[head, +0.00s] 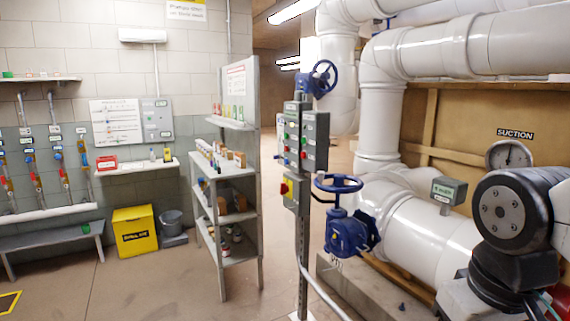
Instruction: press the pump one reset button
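Grey control boxes stand on a post in the middle of the head view. The taller box (315,141) faces partly away to the right. A narrower panel (291,135) beside it carries several small green, red and blue buttons. A lower box (289,192) has a red knob on a yellow patch. The labels are too small to read, so I cannot tell which button is the pump one reset. My arm shows at the right edge, well apart from the post. My gripper is out of view.
A blue handwheel valve (345,232) sits close right of the post, with another blue handwheel (320,80) above. Large white pipes (430,230) fill the right. A grey shelf rack (230,200) stands left of the post. The floor (160,285) at the front left is mostly clear.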

